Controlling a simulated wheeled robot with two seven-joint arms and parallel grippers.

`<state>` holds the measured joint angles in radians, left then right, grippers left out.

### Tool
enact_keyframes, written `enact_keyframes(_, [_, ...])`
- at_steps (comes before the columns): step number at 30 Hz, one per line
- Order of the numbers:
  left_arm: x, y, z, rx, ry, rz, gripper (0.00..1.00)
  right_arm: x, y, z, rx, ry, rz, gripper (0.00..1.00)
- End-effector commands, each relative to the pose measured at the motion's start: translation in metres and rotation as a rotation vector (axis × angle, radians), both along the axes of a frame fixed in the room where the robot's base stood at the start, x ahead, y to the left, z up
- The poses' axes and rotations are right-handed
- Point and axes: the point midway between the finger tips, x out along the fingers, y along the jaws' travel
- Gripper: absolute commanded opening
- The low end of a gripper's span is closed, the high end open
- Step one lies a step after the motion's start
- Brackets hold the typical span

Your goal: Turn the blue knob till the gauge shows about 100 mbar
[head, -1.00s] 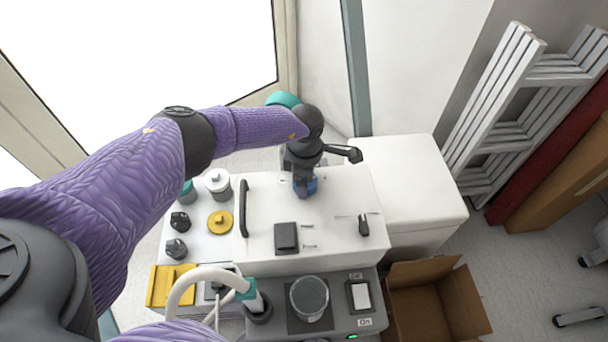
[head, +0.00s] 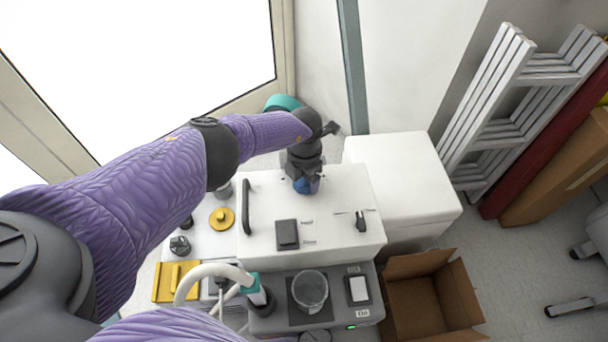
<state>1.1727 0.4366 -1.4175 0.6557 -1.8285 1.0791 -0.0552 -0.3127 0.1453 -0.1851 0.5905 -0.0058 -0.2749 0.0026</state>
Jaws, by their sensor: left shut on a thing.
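The blue knob (head: 309,186) sits on the white top of the compressor housing (head: 340,228), near its back edge. My left gripper (head: 303,180) reaches down over it from behind and is shut on the knob. The gripper hides much of the knob. A round clear-faced dial or cup (head: 310,290), perhaps the gauge, stands on the grey front unit; I cannot make out a reading on it. My right gripper does not show.
A black handle (head: 246,207), a black block (head: 287,234) and a small black lever (head: 361,222) stand on the housing. A yellow knob (head: 221,218) is at left. A white box (head: 405,180) and an open carton (head: 425,300) stand to the right.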

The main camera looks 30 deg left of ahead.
Motion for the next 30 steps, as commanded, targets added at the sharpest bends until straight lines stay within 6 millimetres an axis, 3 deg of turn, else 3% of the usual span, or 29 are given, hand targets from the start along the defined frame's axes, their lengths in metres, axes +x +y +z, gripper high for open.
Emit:
enact_keyframes(12, [0.0009,-0.0004,0.0007,-0.001,-0.004,0.165,0.18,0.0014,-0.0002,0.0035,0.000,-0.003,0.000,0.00])
enact_keyframes(28, [0.0010,-0.0004,0.0006,-0.001,-0.004,0.186,0.18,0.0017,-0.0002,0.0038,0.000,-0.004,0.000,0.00])
enact_keyframes(29, [0.0010,-0.0004,0.0006,-0.001,-0.004,0.186,0.79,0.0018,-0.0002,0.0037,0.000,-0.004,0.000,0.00])
enact_keyframes(30, [0.0010,-0.0004,0.0006,-0.001,-0.004,0.186,0.87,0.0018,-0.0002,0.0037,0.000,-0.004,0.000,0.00])
